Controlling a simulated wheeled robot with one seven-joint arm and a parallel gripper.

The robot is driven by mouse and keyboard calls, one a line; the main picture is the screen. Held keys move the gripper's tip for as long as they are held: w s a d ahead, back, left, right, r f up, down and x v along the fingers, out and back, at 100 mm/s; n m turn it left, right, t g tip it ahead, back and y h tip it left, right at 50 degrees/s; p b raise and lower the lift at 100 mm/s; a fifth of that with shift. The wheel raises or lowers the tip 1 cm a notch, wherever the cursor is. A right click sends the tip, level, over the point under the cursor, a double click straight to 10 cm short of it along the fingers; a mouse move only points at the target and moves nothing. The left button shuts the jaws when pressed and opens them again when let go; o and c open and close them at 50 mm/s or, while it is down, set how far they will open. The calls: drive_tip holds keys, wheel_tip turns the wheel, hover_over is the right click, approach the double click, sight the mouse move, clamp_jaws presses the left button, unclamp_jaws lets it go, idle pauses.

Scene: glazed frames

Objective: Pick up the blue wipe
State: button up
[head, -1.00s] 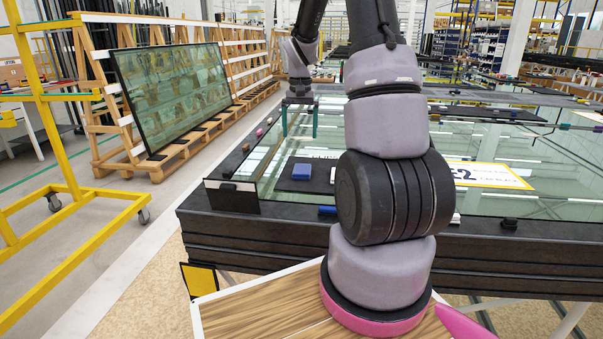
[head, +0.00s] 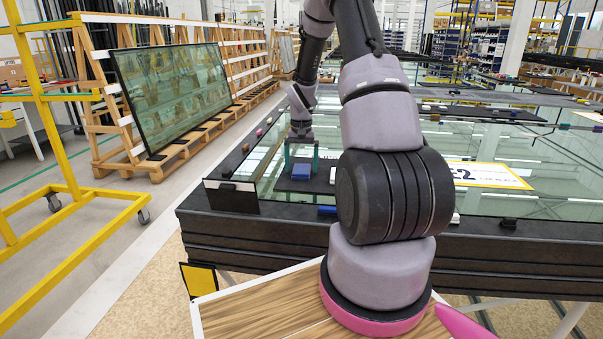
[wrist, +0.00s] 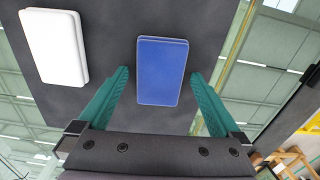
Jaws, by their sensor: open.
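The blue wipe (head: 301,172) is a small flat block lying on a dark mat (head: 287,186) on the glass-topped table. In the wrist view the blue wipe (wrist: 162,71) lies ahead of and between the green fingers of my gripper (wrist: 160,95). In the head view my gripper (head: 301,160) points down just above the wipe, one finger toward each side. The fingers are apart and hold nothing. A white block (wrist: 55,47) lies on the same mat to the left of the wipe in the wrist view.
A dark upright panel (head: 231,196) stands at the table's near left corner. Another blue item (head: 327,210) lies at the near edge. Small blocks (head: 260,132) line the left edge. A yellow-bordered sign (head: 487,175) lies on the glass to the right.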

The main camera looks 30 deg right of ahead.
sight(301, 169)
drive_tip(key=shift+f, duration=0.1)
drive_tip(key=shift+c, duration=0.3)
drive_tip(key=c, duration=1.2)
wheel_tip(301, 169, up, 10)
